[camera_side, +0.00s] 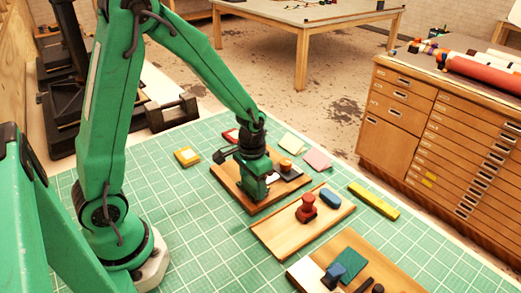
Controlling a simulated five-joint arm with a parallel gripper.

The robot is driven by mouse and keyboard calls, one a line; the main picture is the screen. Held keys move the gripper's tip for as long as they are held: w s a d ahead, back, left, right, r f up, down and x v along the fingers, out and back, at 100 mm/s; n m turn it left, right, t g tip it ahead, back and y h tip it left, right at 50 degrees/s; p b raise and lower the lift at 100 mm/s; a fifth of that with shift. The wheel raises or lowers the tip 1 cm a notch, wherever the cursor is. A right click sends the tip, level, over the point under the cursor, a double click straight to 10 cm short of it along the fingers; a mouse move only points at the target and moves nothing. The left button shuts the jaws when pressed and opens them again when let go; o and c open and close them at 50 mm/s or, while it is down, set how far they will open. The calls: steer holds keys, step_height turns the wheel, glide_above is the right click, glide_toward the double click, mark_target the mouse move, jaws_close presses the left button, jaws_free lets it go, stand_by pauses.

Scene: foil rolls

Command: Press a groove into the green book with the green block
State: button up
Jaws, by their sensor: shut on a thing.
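My gripper (254,178) is low over the back wooden board (226,184), pointing down. It is shut on a small green piece that looks like the green block (258,189); its outline merges with the green of my gripper. I cannot tell whether it touches the board. A dark green flat rectangle (351,262), which may be the green book, lies on the front board (306,272), away from my gripper. A pale green pad (291,144) lies on the mat behind the back board.
An orange-topped knob (286,164) stands close right of my gripper. The middle board (277,236) holds a red knobbed stamp (306,209) and a blue block (330,198). A yellow bar (373,201) and pink pad (317,159) lie right.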

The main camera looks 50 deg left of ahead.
stand_by(0.5)
steer(key=shift+r, duration=3.5)
steer(key=shift+d, duration=0.1)
